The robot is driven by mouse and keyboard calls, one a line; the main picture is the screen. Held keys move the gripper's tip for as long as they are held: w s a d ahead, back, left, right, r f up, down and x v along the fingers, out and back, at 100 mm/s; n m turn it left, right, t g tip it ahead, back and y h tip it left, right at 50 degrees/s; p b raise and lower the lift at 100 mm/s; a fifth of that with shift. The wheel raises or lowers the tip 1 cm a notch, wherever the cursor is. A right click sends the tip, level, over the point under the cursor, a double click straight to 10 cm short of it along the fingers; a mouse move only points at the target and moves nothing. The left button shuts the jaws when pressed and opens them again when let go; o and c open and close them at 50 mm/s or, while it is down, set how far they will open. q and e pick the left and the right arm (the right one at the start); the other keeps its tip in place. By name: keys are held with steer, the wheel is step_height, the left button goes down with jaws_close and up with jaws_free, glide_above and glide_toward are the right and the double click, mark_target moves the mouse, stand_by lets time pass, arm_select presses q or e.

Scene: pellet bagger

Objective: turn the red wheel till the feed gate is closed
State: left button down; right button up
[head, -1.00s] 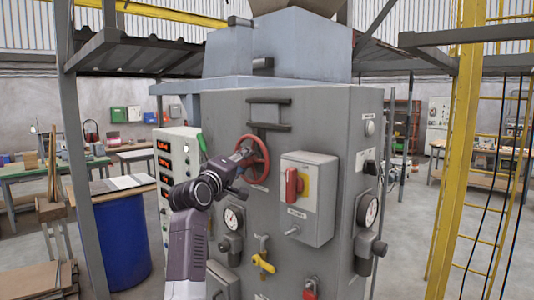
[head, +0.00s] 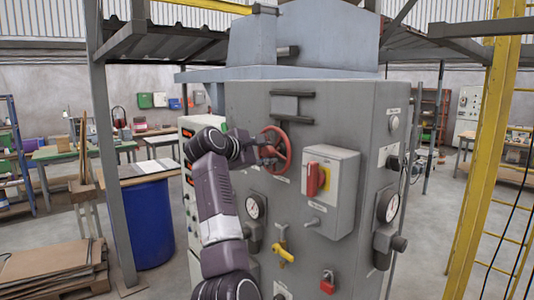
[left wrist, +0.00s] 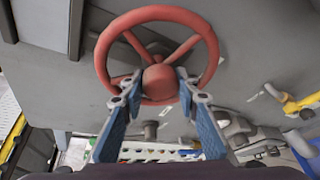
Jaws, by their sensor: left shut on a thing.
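The red wheel (head: 288,150) is on the front of the grey machine cabinet (head: 250,105). Its rim and spokes also show large in the left wrist view (left wrist: 158,12). My left gripper (head: 266,154) is at the wheel in the head view, partly hidden by my own wrist. In the left wrist view its two blue fingers (left wrist: 157,88) stand on either side of the red hub, over the lower part of the wheel, and are shut on the wheel. I cannot make out the feed gate in either view. My right gripper is not in view.
A switch box (head: 330,190) with a red handle is right of the wheel. A blue barrel (head: 150,225) and yellow post (head: 480,150) flank the cabinet.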

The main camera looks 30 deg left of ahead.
arm_select(q)
steer(key=shift+f+n+g+h, duration=0.25)
steer(key=shift+n+g+h, duration=0.15)
steer(key=shift+n, duration=0.5)
steer(key=shift+d, duration=0.1)
steer(key=c, duration=1.5)
jaws_free()
steer(key=shift+r, duration=0.1)
steer(key=v, duration=1.1)
steer(key=shift+s+r, duration=0.2)
steer(key=shift+s, duration=0.15)
